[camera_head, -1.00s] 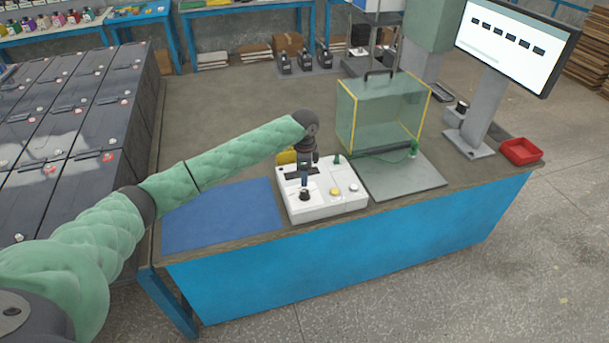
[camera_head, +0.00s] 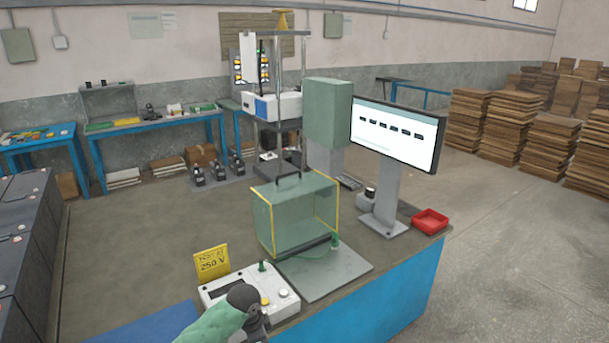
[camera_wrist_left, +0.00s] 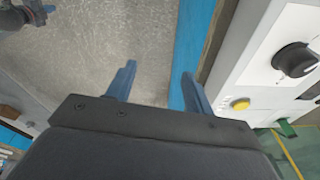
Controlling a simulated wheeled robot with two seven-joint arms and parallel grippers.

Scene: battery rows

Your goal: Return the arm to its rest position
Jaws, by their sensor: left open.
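My left gripper shows in the left wrist view (camera_wrist_left: 158,86) with its two blue-grey fingers apart and nothing between them. It is beside the white control box (camera_wrist_left: 262,78), with floor behind the fingers. The box's black knob (camera_wrist_left: 294,59) and yellow button (camera_wrist_left: 239,103) are to the right of the fingers. In the head view my left arm (camera_head: 215,325) comes in at the bottom edge. Its dark wrist joint (camera_head: 243,297) covers part of the control box (camera_head: 281,299), and the fingers cannot be made out there. My right gripper is in neither view.
A clear yellow-edged guard box (camera_head: 297,215) stands on a grey plate (camera_head: 345,275). A yellow sign (camera_head: 211,262) stands behind the control box. A monitor (camera_head: 395,135) and red tray (camera_head: 430,222) are on the right.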

